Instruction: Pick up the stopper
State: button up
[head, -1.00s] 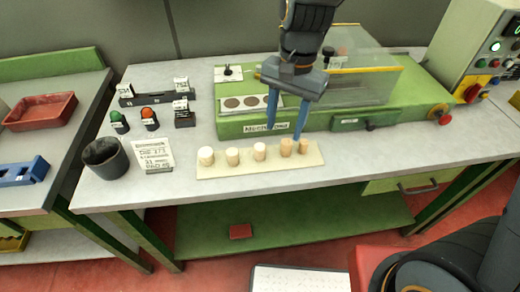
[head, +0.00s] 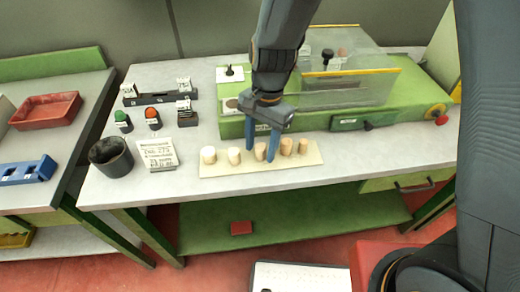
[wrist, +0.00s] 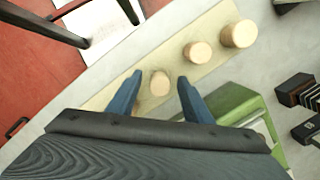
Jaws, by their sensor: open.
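Several cork stoppers stand upright in a row on a pale board (head: 215,171) on the workbench. The two at the left, a pale one (head: 209,155) and its neighbour (head: 234,156), are clear of my gripper. My gripper (head: 260,159) is open, pointing down, with its blue fingers on either side of the middle stopper (head: 260,152). The wrist view shows this stopper (wrist: 160,84) between the two fingertips, with visible gaps and no clear contact. Two more stoppers (head: 286,146) (head: 303,146) stand close to the right of the fingers.
A green machine (head: 350,118) with a clear guard stands behind the row. A dark cup (head: 110,157) and a written card (head: 157,154) are to the left. Green and orange buttons (head: 152,117) stand behind them. The bench front is clear.

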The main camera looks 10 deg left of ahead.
jog(key=shift+f, duration=0.1)
jog(key=c, duration=1.1)
